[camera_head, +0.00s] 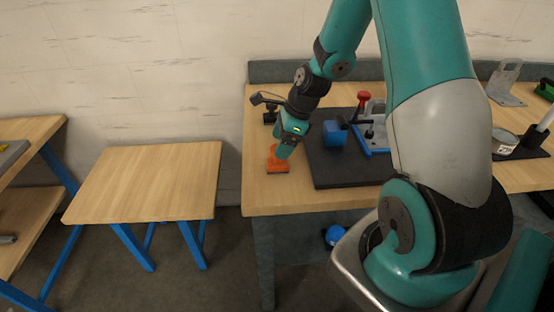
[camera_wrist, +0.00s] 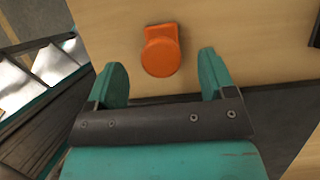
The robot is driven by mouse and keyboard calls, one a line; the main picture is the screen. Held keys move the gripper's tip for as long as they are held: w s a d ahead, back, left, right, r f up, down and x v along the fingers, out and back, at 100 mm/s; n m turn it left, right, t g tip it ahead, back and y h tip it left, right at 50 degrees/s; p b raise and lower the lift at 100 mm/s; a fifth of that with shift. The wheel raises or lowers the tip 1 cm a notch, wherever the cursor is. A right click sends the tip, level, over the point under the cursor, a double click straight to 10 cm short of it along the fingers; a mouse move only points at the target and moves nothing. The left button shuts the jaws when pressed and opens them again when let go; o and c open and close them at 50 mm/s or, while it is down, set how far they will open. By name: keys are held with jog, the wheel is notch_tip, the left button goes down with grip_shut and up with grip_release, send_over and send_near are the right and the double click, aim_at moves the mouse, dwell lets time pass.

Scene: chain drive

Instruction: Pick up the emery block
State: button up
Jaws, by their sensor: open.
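An orange block (camera_head: 278,164), which I take to be the emery block, sits on the wooden bench top near its left front corner. In the wrist view the orange block (camera_wrist: 161,52) shows a rounded end and a narrower squared end, flat on the wood. My gripper (camera_head: 284,154) is above it, pointing down. In the wrist view my gripper (camera_wrist: 162,64) is open, with one finger to each side of the block and a gap on both sides. From the head view I cannot tell how high the fingertips are above it.
A dark mat (camera_head: 325,176) right of the gripper holds a blue block (camera_head: 335,134) and a blue fixture (camera_head: 375,138) with a red knob. A black device (camera_head: 268,103) stands behind the gripper. A lower wooden table (camera_head: 150,180) at left is empty.

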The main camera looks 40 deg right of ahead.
aim_at(275, 147)
jog(key=p+x, duration=0.1)
jog(key=x, duration=0.4)
jog(key=shift+w+f, duration=0.1)
jog(key=shift+f, duration=0.05)
jog(key=c, duration=1.1)
jog(key=shift+c, duration=0.2)
notch_tip(275, 147, up, 20)
jog(key=shift+b, duration=0.35)
